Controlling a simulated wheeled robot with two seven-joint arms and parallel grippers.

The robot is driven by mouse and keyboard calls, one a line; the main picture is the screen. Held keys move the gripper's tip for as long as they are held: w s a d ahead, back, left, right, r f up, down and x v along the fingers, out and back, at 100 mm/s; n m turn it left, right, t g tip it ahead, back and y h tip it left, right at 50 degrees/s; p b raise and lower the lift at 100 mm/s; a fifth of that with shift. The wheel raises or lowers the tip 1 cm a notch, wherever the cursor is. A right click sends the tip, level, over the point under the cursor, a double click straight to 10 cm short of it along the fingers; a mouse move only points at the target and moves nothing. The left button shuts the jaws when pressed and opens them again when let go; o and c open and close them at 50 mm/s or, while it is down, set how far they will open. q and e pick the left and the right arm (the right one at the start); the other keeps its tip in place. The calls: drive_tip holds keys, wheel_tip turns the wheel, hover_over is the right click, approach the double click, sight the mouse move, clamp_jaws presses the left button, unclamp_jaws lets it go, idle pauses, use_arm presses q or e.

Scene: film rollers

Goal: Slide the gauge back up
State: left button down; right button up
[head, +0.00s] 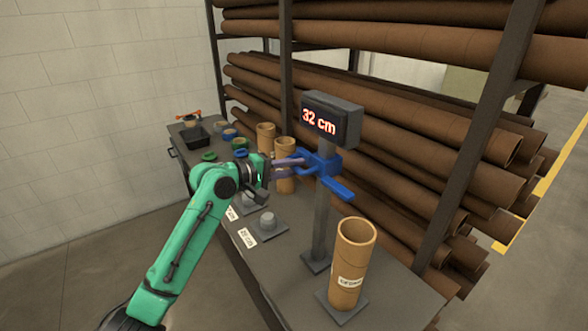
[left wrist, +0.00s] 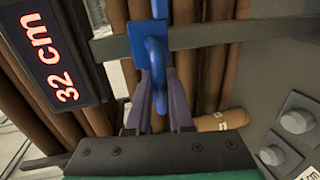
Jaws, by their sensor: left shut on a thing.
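The blue gauge (head: 325,166) sits on a grey upright post (head: 320,222), below a display (head: 331,120) that reads 32 cm. My left gripper (head: 297,163) is shut on the gauge's handle at its left side. In the left wrist view the blue gauge (left wrist: 155,47) shows with its handle between the fingers of my left gripper (left wrist: 158,103), and the display (left wrist: 55,60) reads 32 cm. A labelled cardboard tube (head: 350,262) stands upright on a base plate at the post's right. The gauge's blue arm reaches out above the tube's height in the picture. My right gripper is out of view.
A rack of long brown rolls (head: 400,110) stands close behind the dark bench (head: 285,262). Short tubes (head: 266,138), tape rolls and a black tray (head: 197,137) sit at the bench's far end. Labelled grey pegs (head: 267,222) stand left of the post.

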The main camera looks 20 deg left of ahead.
use_arm(q)
drive_tip(key=shift+r, duration=0.8)
drive_tip(key=shift+a+f, duration=0.1)
drive_tip(key=c, duration=0.8)
unclamp_jaws()
drive_tip(key=shift+w, duration=0.1)
drive_tip(key=shift+f, duration=0.1)
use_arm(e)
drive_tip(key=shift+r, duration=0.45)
use_arm(q)
drive_tip(key=shift+s+a+f+b, duration=0.15)
drive_tip(key=shift+s+b, duration=0.1)
drive_tip(key=shift+b, duration=0.05)
drive_tip(key=b+v, duration=0.5)
drive_tip(key=v, duration=0.9)
drive_tip(key=shift+r, duration=0.2)
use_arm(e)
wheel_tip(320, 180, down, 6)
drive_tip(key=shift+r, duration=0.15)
